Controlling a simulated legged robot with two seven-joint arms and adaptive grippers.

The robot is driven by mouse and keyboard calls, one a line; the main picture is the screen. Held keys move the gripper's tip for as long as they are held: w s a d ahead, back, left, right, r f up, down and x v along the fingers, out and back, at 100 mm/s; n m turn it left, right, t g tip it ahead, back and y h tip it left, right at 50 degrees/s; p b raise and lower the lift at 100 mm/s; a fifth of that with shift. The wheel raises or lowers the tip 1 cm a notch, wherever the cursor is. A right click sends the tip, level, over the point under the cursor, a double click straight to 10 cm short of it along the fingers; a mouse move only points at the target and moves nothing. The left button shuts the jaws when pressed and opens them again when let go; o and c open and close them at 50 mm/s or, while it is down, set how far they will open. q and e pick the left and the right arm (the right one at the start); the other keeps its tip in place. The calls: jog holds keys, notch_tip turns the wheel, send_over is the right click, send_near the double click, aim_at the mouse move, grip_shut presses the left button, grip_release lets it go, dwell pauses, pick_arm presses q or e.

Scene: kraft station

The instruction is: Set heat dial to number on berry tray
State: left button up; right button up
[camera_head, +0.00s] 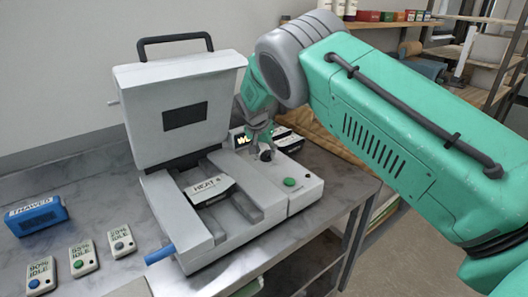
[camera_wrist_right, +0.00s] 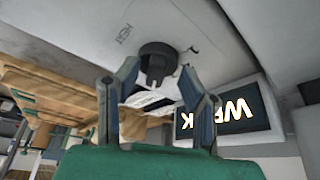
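A grey-white press machine (camera_head: 181,105) stands on the metal counter with its lid raised. A small white tray (camera_head: 207,190) lies on its bed, with a black label that reads HEAT and what looks like a 4. A black heat dial (camera_head: 265,155) sits on the control panel at the right; it also shows in the right wrist view (camera_wrist_right: 157,62). My right gripper (camera_head: 261,140) is over the dial. In the right wrist view, its two fingers (camera_wrist_right: 158,75) are apart with the dial between their tips; I cannot tell whether they touch it. My left gripper is out of view.
A lit display (camera_head: 242,139), partly hidden, stands behind the dial; it also shows in the wrist view (camera_wrist_right: 226,122). A green button (camera_head: 289,182) is in front. A blue THAWED block (camera_head: 36,215) and several IDLE boxes (camera_head: 83,258) lie at left. A blue handle (camera_head: 160,254) juts forward.

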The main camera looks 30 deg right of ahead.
jog(key=shift+s, duration=0.1)
jog(key=v, duration=1.2)
jog(key=shift+f, duration=0.1)
